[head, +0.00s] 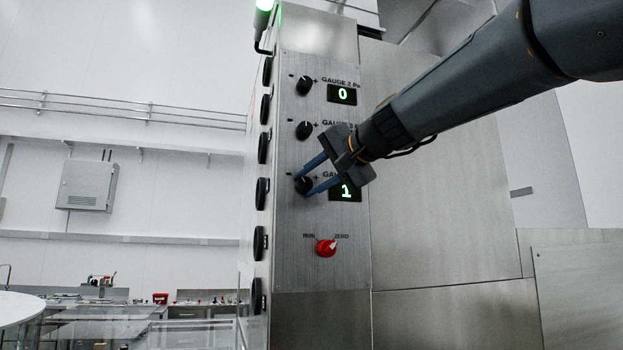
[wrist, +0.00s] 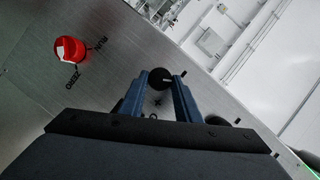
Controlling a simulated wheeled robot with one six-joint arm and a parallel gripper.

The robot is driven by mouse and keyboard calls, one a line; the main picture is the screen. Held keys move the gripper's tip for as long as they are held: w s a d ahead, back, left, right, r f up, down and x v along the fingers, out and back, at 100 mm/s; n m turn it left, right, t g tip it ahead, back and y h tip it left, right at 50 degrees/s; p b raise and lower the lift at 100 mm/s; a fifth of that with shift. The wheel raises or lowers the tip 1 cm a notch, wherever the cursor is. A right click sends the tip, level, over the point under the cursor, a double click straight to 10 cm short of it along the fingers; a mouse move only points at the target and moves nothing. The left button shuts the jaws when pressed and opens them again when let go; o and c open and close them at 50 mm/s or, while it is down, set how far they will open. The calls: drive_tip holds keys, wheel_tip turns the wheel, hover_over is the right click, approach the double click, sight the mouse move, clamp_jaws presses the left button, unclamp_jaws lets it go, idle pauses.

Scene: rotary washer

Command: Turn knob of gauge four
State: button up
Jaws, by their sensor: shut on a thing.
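The knob of gauge four (head: 304,185) is a black round knob, the lowest black one on the front of the steel panel. My gripper (head: 301,185) reaches it from the upper right, with its two blue fingers on either side of the knob. In the wrist view my gripper (wrist: 160,80) is shut on the black knob (wrist: 160,77), one finger at each side. The display (head: 345,191) beside this knob shows a green 1. Its label is partly hidden by my gripper.
Above are the gauge 2 knob (head: 304,85), with its display (head: 342,94) at 0, and another black knob (head: 304,130), whose display is hidden behind my gripper. Below is a red RUN/ZERO knob (head: 326,248). Several black knobs line the panel's left side.

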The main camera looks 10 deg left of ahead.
drive_tip(key=shift+r+n+h+p, duration=0.1)
drive_tip(key=shift+n+h+p, duration=0.4)
drive_tip(key=shift+n, duration=0.3)
drive_tip(key=o, duration=1)
drive_tip(key=shift+o, duration=0.2)
drive_tip(key=shift+s, duration=0.1)
drive_tip(key=b+v, duration=0.2)
drive_tip(key=v, duration=0.5)
drive_tip(key=shift+s+d+b, duration=0.2)
drive_tip(key=shift+s+b, duration=0.05)
drive_tip(key=shift+b, duration=0.05)
